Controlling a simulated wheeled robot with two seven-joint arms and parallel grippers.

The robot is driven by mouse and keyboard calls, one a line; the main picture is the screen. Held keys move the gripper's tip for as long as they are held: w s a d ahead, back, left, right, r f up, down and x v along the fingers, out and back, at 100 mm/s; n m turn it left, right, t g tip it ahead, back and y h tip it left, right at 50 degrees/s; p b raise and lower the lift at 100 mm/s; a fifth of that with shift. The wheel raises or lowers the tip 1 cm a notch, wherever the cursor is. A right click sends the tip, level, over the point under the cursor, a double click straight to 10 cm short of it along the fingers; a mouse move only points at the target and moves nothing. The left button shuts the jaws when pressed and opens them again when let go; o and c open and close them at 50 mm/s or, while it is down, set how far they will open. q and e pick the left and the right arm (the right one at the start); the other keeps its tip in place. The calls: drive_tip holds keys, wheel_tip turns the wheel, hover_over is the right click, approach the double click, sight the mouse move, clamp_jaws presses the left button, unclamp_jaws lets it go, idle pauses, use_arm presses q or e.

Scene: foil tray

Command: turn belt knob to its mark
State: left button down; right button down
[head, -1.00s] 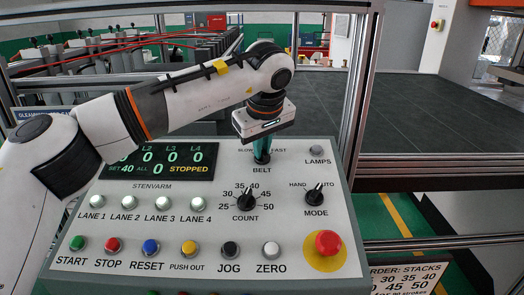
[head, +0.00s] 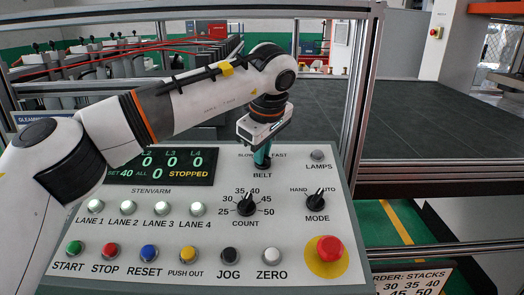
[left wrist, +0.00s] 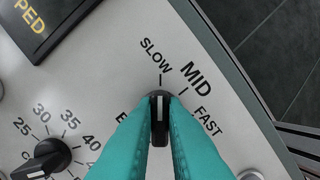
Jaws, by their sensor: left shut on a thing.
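The belt knob (head: 262,164) is a small black knob at the top of the slanted control panel (head: 330,190), above the word BELT. My left gripper (head: 262,153) comes down on it from above, its teal fingers shut on the knob. In the left wrist view the belt knob (left wrist: 159,104) sits between the fingertips (left wrist: 160,112), which hide its sides. Its white line points at the tick by SLOW. The tick by MID is clear to its right; FAST is further round, and a finger is close to it. My right gripper is not in view.
The count knob (head: 246,205) and mode knob (head: 316,201) stand below the belt knob. The lamps button (head: 317,155) is to its right and the display (head: 165,165) to its left. A red emergency button (head: 328,248) is at lower right. A metal frame post (head: 358,90) rises behind.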

use_arm(q)
drive_tip(key=shift+r, duration=0.1)
drive_tip(key=c, duration=1.5)
unclamp_jaws()
drive_tip(key=shift+s+r, duration=0.1)
drive_tip(key=shift+r, duration=0.15)
drive_tip(key=b+v, duration=0.2)
drive_tip(key=v, duration=0.9)
drive_tip(key=shift+r+b, duration=0.25)
drive_tip(key=shift+b, duration=0.1)
